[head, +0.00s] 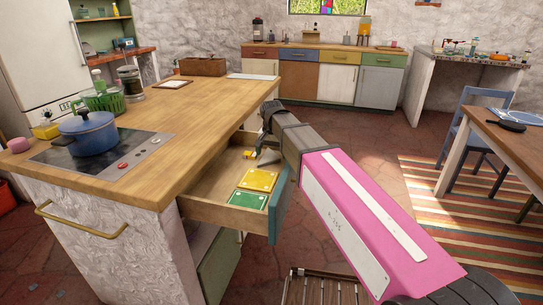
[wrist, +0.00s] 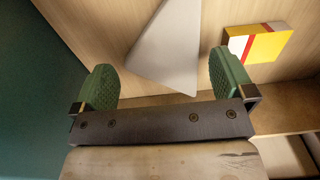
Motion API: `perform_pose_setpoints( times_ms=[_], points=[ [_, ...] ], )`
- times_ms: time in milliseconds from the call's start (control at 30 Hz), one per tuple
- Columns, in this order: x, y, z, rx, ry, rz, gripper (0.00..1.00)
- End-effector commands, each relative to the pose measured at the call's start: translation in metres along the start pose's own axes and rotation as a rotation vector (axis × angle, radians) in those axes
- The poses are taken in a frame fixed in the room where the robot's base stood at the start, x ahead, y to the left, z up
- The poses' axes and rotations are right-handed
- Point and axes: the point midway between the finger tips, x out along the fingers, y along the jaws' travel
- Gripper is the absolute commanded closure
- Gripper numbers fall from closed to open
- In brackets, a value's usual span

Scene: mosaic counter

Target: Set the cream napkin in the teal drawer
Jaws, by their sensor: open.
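The teal drawer (head: 280,204) is pulled out of the wooden-topped island, its teal front facing right. My gripper (head: 265,148) is over the far end of the drawer, pointing down. In the wrist view its two green-padded fingers (wrist: 163,85) are spread wide with nothing gripped between them. A pale, folded, wedge-shaped cloth, which looks like the cream napkin (wrist: 168,48), lies on the drawer's wooden floor just ahead of the fingers. In the head view the napkin (head: 268,157) shows only as a small pale patch beside my gripper. I cannot tell whether a finger touches it.
Yellow (head: 258,180) and green (head: 248,200) flat packets lie in the drawer's near part. A small yellow box with a red stripe (wrist: 258,43) lies right of the napkin. A blue pot (head: 87,133) stands on the cooktop. A slatted stool (head: 320,290) is below.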

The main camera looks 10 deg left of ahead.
Motion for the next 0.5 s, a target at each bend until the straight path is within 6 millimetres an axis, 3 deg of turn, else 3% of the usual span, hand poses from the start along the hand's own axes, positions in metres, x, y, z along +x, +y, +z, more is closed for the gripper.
perform_pose_setpoints(
  times_ms=[500],
  points=[
    [-0.085, 0.000, -0.001, 0.000, 0.002, -0.001, 0.00]
  ],
)
